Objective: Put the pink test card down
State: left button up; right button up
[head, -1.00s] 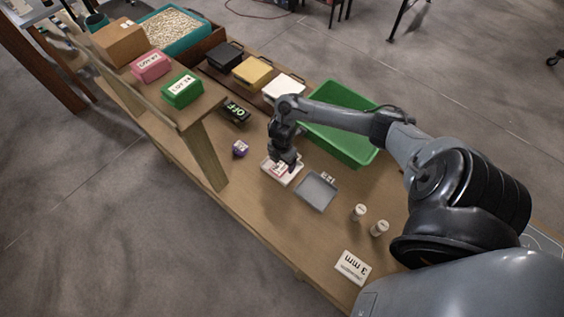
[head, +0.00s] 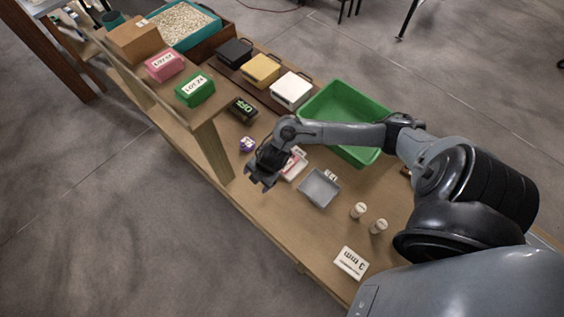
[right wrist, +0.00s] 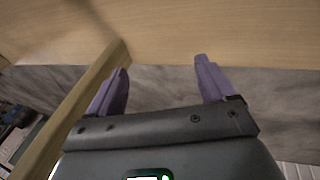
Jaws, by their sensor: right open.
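The pink test card (head: 288,170) lies in or on a small white tray (head: 301,165) on the bench. My right arm partly hides both, so I cannot tell exactly how the card sits. My right gripper (head: 260,182) is open, left of the tray and near the bench's front edge, apart from the card. In the right wrist view its two purple fingers (right wrist: 160,82) are spread with nothing between them. My left gripper is not in view.
A grey tray (head: 319,187) lies right of the card. Two white vials (head: 367,218), a "3 mm" sign (head: 351,263), a purple object (head: 247,145) and a green bin (head: 346,108) are nearby. A wooden shelf post (head: 213,152) stands left of my right gripper.

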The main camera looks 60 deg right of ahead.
jog(key=s+a+r+m+t, duration=0.2)
jog(key=a+r+m, duration=0.15)
jog(key=a, duration=0.75)
jog(key=s+d+r+m+g, duration=0.1)
jog(key=s+r+m, duration=0.2)
jog(key=s+m, duration=0.2)
jog(key=s+d+r+m+g+h, duration=0.1)
jog(key=s+d+r+m, duration=0.1)
jog(key=s+m, duration=0.3)
jog(key=shift+s+r, duration=0.5)
jog(key=shift+s, duration=0.45)
notch_tip(320, 180, up, 11)
jog(key=p, duration=1.1)
